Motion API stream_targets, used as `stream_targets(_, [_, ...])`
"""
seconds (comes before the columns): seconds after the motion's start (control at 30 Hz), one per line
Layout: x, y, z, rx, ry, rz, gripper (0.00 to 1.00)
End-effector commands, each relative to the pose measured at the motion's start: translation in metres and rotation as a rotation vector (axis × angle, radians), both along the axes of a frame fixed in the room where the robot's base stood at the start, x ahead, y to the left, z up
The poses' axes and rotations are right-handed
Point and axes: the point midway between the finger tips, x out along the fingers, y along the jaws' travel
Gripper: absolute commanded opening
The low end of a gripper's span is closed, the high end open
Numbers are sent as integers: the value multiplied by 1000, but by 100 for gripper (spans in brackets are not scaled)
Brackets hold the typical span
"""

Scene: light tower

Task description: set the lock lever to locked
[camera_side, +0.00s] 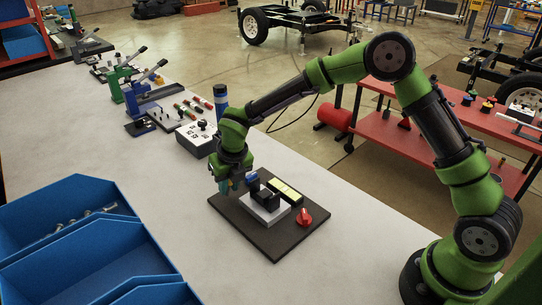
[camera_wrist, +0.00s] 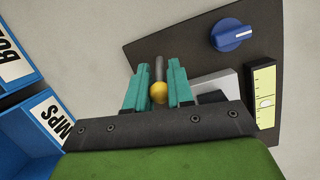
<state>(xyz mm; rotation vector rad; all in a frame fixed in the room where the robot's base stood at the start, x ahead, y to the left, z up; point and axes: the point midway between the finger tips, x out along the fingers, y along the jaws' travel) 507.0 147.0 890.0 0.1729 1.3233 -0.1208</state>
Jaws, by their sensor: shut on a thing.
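The lock lever (camera_wrist: 158,91) shows in the wrist view as a dark rod with a yellow ball end. It stands between the two teal fingers of my gripper (camera_wrist: 157,88), which is shut on it. In the side view my gripper (camera_side: 229,186) is low over the left edge of the dark base plate (camera_side: 268,244), and the lever is hidden there. A light block (camera_side: 264,209) with a black part on top sits on the plate. The lever's exact angle and the lock marks cannot be made out.
A yellow-green strip (camera_wrist: 262,94) lies beside the block. Blue bins (camera_side: 75,215) stand at left; a white button box (camera_side: 196,139) stands behind.

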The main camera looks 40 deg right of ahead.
Motion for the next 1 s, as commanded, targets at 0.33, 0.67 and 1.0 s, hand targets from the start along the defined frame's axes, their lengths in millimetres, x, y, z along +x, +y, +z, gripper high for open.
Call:
stream_targets(0.33, [13,1,2,3,231,-2,0])
stream_targets(0.67, [19,1,2,1,360,0,0])
stream_targets(1.0, [20,1,3,0,393,0,0])
